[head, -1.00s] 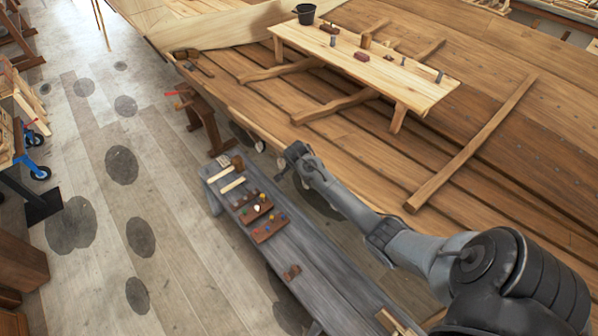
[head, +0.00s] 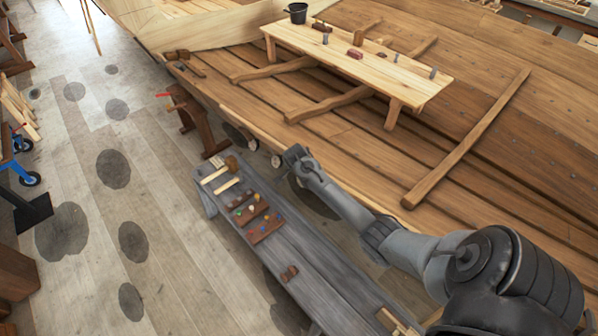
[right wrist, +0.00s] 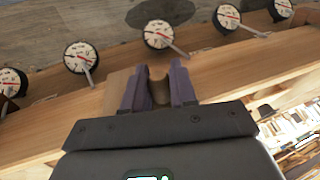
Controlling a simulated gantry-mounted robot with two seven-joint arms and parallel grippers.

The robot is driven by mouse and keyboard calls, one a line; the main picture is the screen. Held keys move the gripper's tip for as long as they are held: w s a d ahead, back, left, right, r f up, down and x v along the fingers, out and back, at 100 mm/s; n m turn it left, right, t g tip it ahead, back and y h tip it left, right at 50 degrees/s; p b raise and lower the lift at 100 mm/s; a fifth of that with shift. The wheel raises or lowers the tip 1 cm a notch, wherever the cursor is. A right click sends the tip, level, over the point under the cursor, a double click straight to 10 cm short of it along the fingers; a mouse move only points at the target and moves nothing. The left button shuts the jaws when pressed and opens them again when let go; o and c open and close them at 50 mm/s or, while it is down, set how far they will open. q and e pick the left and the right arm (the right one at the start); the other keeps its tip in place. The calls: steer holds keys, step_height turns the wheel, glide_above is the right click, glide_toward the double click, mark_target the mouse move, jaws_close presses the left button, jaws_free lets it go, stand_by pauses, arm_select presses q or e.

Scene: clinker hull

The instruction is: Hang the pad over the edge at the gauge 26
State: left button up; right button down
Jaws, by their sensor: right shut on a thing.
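In the right wrist view my right gripper (right wrist: 157,72) has its purple fingers shut on a tan-brown pad (right wrist: 159,90). Part of the pad shows between the fingers and seems to reach out to their left; the rest is hidden. The gripper is over the hull's wooden edge plank (right wrist: 225,88); I cannot tell whether the pad touches it. Several round white gauges with dark rims line the plank's far side. One gauge (right wrist: 158,34) is straight beyond the fingers; its number is unreadable. In the head view the right gripper (head: 294,156) is small, beside the hull edge. My left gripper is not in view.
A grey bench (head: 325,275) with blocks and small tools stands alongside the hull. A pale plank table (head: 350,62) with a black bucket (head: 296,13) stands on the hull. A brown trestle (head: 190,120) is by the hull edge. The floor at left is mostly clear.

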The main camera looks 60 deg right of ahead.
steer(key=shift+f, duration=0.2)
stand_by(0.5)
steer(key=c, duration=0.8)
jaws_free()
steer(key=v, duration=1)
steer(key=shift+a+r, duration=0.1)
steer(key=shift+r, duration=0.3)
steer(key=shift+s, duration=0.1)
